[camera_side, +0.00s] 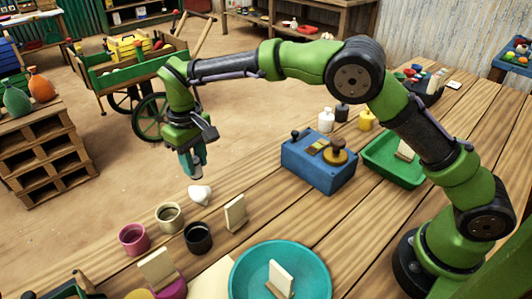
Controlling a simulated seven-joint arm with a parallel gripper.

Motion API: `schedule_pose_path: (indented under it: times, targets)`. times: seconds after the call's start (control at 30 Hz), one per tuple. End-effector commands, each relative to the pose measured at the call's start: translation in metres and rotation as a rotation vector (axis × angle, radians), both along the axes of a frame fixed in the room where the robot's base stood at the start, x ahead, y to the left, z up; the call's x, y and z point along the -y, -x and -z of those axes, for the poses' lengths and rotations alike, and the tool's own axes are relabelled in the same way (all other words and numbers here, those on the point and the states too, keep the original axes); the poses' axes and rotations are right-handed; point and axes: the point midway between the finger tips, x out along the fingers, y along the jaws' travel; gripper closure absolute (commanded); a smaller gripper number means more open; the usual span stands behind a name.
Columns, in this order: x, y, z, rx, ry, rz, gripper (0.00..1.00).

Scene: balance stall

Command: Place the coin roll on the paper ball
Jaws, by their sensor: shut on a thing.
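The paper ball (199,194) is a small white crumpled lump on the wooden table, near its far left edge. My gripper (194,168) points down just above the paper ball, with a small gap between them in the picture. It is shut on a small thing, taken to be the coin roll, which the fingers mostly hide. I cannot make out its shape or how it is tilted. No other coin roll is clearly seen on the table.
A cream cup (170,217), a pink cup (133,239), a black cup (198,238) and an upright cream block (235,212) stand close in front of the ball. A blue box (318,172), a green tray (384,174) and a teal dish (244,272) are further right.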

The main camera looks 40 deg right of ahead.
Motion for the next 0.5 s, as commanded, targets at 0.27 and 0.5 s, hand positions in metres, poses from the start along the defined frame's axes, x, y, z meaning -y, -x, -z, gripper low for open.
schedule_pose_path:
  times: [0.27,0.5]
  targets:
    - [-0.001,-0.002,0.034,0.001,0.000,0.000,1.00]
    - [-0.001,-0.002,0.035,0.003,-0.001,0.000,1.00]
